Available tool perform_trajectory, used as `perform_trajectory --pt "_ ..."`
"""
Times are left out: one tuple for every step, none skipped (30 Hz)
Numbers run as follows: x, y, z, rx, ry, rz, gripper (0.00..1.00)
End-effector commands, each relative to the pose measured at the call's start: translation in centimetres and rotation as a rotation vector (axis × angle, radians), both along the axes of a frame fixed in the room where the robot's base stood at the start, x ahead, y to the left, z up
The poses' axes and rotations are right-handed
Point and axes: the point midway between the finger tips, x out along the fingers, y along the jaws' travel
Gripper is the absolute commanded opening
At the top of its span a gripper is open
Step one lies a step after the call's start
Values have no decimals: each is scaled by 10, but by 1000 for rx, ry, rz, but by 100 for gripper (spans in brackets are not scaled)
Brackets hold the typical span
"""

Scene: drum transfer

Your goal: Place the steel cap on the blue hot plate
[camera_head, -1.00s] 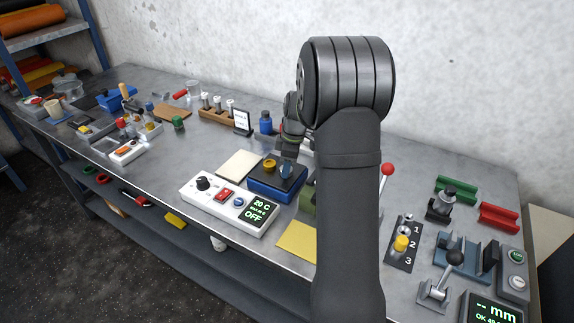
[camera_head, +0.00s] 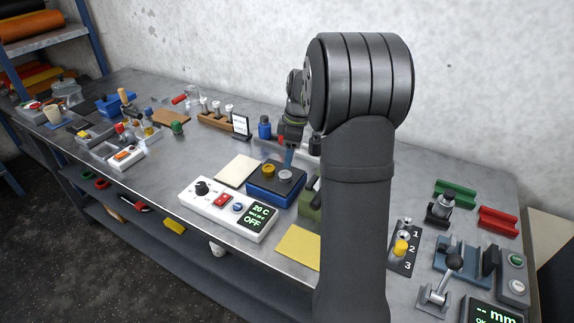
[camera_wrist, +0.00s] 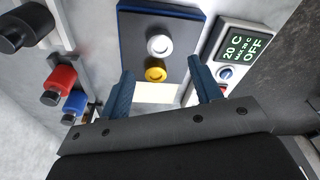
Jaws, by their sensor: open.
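The blue hot plate (camera_head: 272,190) has a dark top and stands behind its white control box. The small round steel cap (camera_head: 285,174) sits on the dark top, to the right of a brass cap (camera_head: 268,170). In the wrist view the steel cap (camera_wrist: 159,46) shows as a pale ring on the hot plate (camera_wrist: 185,30), with the brass cap (camera_wrist: 155,72) near the plate's edge. My gripper (camera_head: 288,157) is above and behind the plate, apart from the steel cap. Its blue fingers (camera_wrist: 160,75) are spread and empty.
The control box (camera_head: 228,208) reads 20 C and OFF. A cream pad (camera_head: 238,170) lies left of the plate, and a green object (camera_head: 310,205) stands close on its right. A blue bottle (camera_head: 265,127) and a small sign (camera_head: 240,125) stand behind.

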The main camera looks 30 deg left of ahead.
Motion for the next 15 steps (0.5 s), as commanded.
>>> perform_trajectory --pt "1 -2 11 1 -3 0 59" --pt "1 -2 17 2 -2 0 59" --pt "2 -3 24 1 -3 0 59" --pt "2 -4 28 2 -1 0 59" --pt "2 -4 32 2 -1 0 59" --pt "2 -5 37 0 -1 0 59" --pt "2 -5 39 0 -1 0 59" --pt "2 -6 42 0 -1 0 59" --pt "3 -6 44 0 -1 0 59" --pt "3 -6 46 0 0 0 59" --pt "2 -6 47 0 0 0 59" --pt "2 -7 47 0 1 0 59" --pt "2 -7 48 0 1 0 59" --pt "2 -7 48 -1 2 0 59" --pt "2 -7 48 -1 2 0 59"
